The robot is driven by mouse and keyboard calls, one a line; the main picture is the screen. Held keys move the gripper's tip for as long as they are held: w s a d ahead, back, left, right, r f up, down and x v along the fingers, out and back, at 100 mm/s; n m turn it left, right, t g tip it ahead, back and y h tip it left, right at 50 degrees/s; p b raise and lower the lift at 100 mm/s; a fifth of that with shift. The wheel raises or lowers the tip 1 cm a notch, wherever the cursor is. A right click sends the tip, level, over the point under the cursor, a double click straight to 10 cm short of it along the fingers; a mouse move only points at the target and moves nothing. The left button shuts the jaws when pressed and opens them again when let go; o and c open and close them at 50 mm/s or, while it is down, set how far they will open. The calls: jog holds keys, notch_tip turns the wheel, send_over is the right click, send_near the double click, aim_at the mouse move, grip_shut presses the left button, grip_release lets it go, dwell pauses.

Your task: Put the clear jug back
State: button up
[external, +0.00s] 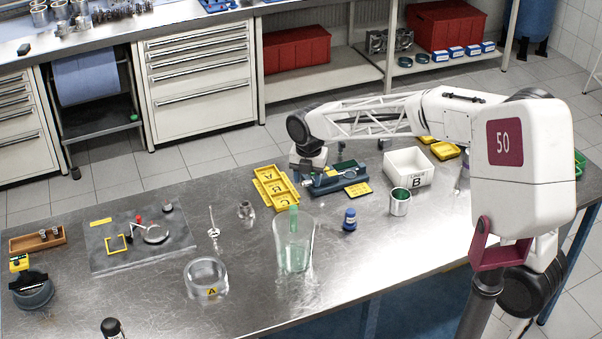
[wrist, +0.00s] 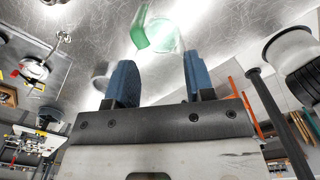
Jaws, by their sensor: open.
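The clear jug (external: 286,258) stands upright on the steel bench near its front edge, with its green handle (external: 293,219) toward the back. In the wrist view the jug (wrist: 167,38) and its green handle (wrist: 140,27) lie beyond the fingertips, apart from them. My gripper (external: 308,166) is over the back part of the bench, behind the jug and near the green vice. Its two blue fingers (wrist: 160,72) are spread with nothing between them. The external view does not show the fingertips clearly.
A clear round dish marked A (external: 206,291) stands left of the jug. Behind are a yellow tray (external: 275,188), a green vice (external: 338,180) and a white bin marked B (external: 408,166).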

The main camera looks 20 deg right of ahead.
jog(key=s+d+m+t, duration=0.1)
jog(key=s+d+m, duration=1)
jog(key=s+m, duration=0.3)
jog(key=s+d+m+t, duration=0.1)
jog(key=s+d+m, duration=1)
jog(key=s+m, duration=0.3)
jog(key=s, duration=0.3)
jog(key=shift+d+f+m, duration=0.15)
jog(key=shift+d+m, duration=0.2)
jog(key=shift+m, duration=0.05)
